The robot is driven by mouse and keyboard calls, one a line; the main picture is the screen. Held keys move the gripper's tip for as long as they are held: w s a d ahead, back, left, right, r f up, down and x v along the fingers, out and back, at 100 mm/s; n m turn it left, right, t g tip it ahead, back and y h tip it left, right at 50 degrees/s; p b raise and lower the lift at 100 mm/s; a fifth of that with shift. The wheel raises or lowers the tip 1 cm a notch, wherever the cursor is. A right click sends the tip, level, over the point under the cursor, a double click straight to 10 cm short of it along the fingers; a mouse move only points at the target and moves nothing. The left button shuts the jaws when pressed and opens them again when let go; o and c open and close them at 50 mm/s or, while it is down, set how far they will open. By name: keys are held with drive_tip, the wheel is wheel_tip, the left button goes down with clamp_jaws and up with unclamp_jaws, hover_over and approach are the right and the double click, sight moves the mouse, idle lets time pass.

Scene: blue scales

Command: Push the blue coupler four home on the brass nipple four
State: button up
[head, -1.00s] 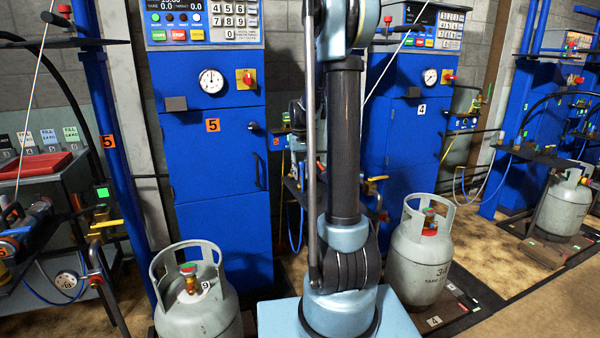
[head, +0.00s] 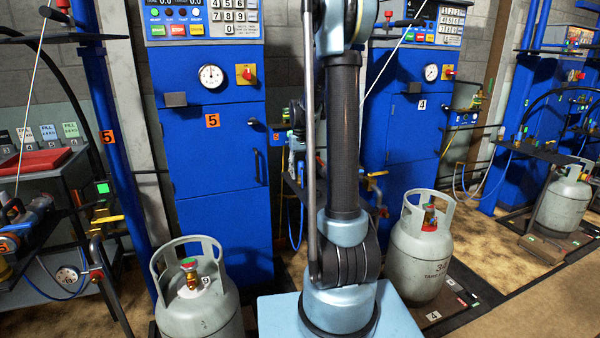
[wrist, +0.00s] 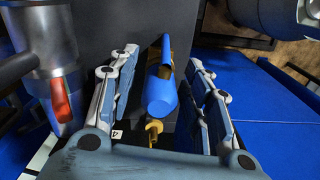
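In the wrist view, a blue coupler (wrist: 161,92) lies between the two fingers of my gripper (wrist: 158,62). The fingers are spread, one on each side, with a clear gap on the left and a narrow one on the right. A small brass piece (wrist: 153,130) shows at the coupler's near end; I cannot tell whether it is brass nipple four. In the head view, my arm hides most of the space before the cabinet marked 4 (head: 405,140). A brass-coloured fitting (head: 376,183) shows just right of my arm. The coupler and gripper cannot be made out clearly there.
A grey cylinder (head: 420,255) stands right of my arm, another (head: 197,300) at the lower left. The cabinet marked 5 (head: 215,165) stands behind. In the wrist view, a silver fitting with a red lever (wrist: 62,95) is close on the left.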

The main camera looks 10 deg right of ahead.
sight(300, 163)
drive_tip(key=shift+r, duration=0.1)
wheel_tip(300, 163, up, 12)
drive_tip(key=shift+f, duration=0.15)
idle(0.6)
idle(0.5)
